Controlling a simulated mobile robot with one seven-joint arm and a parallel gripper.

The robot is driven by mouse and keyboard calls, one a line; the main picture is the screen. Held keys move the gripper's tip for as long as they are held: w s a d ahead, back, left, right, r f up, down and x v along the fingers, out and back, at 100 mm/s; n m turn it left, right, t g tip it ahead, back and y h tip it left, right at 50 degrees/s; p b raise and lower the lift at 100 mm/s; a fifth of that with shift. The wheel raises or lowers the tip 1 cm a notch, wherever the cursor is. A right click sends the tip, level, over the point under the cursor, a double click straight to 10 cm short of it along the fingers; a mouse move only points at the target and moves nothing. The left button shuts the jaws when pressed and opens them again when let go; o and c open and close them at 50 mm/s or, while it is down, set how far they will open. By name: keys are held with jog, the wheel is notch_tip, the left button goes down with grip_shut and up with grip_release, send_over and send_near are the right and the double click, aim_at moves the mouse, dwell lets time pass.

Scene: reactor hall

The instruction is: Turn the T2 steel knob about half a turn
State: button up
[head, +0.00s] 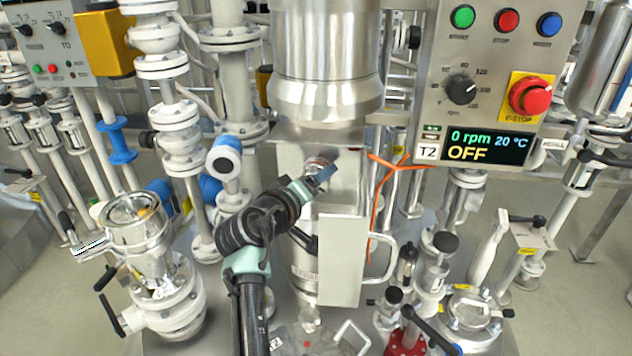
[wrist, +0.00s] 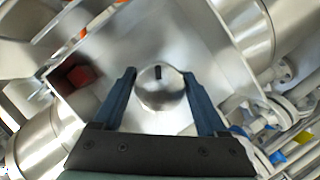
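The steel knob (wrist: 160,92) is round and shiny with a dark mark near its top edge, in the middle of the wrist view. It sits on a bare steel box face. In the head view the knob (head: 317,163) is partly hidden by my gripper. My gripper (head: 326,176) is at the knob, with its blue fingers one on each side of it. In the wrist view the gripper (wrist: 159,74) is open, with narrow gaps beside the knob; I cannot tell whether the tips touch it.
The T2 panel (head: 492,100) at the upper right reads 0 rpm, 20 °C, OFF. A steel plate (head: 341,262) with a handle stands right of my arm. An orange cable (head: 378,200) hangs beside the box. Pipes and valves crowd both sides.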

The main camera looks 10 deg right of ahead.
jog(key=c, duration=0.8)
jog(key=shift+r+m+y+p, duration=0.15)
jog(key=shift+m+y+p, duration=0.15)
jog(key=shift+m+p, duration=0.2)
jog(key=shift+m+y, duration=0.4)
jog(key=shift+m, duration=0.2)
jog(key=o, duration=1.2)
jog(key=shift+a, duration=0.1)
jog(key=shift+o, duration=0.2)
jog(key=p+v, duration=0.3)
jog(key=v, duration=1)
jog(key=shift+f, duration=0.25)
